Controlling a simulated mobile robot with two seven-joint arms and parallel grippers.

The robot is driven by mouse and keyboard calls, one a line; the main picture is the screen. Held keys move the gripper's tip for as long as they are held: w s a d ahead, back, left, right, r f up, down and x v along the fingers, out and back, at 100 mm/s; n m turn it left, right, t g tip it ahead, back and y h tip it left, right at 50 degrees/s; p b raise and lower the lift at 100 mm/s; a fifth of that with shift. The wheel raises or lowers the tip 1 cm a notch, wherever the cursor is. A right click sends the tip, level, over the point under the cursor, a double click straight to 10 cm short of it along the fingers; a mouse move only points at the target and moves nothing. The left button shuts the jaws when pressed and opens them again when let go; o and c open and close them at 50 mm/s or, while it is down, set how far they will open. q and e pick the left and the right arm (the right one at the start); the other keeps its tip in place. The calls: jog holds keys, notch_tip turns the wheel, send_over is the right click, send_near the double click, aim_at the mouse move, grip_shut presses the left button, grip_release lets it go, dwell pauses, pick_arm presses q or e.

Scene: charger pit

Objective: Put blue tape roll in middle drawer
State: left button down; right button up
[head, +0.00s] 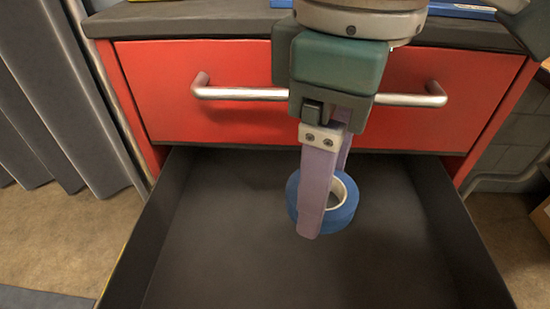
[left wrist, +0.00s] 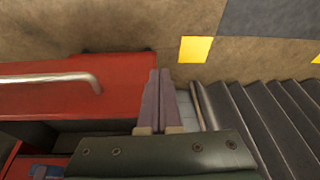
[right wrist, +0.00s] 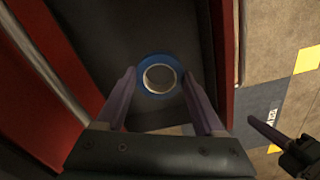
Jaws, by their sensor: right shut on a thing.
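The blue tape roll (head: 340,218) is between the fingers of my right gripper (head: 322,222), which is shut on it. In the right wrist view the roll (right wrist: 157,57) sits between the two fingertips (right wrist: 158,74), its hole facing the camera. It is over the inside of an open dark drawer (head: 220,240), below a closed red drawer front (head: 200,120). I cannot tell if the roll touches the drawer floor. My left gripper (left wrist: 159,72) is shut and empty, its fingers together, outside the cabinet near the floor mats.
A metal handle (head: 245,93) crosses the closed red front, close behind my right gripper. The grey worktop (head: 180,20) is above it. Grey ribbed panels (head: 50,90) stand at the left. The open drawer looks otherwise empty where visible.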

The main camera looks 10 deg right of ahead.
jog(key=b, duration=0.7)
send_over(304, 282)
notch_tip(304, 282, down, 14)
jog(key=shift+f, duration=0.1)
notch_tip(304, 282, down, 4)
jog(key=b, duration=0.2)
jog(key=shift+f+b, duration=0.2)
jog(key=shift+b, duration=0.2)
jog(key=shift+r, duration=0.1)
jog(key=o, duration=0.9)
jog(key=shift+c, duration=0.2)
jog(key=o, duration=0.5)
jog(key=shift+c, duration=0.2)
notch_tip(304, 282, up, 12)
jog(key=p, duration=0.8)
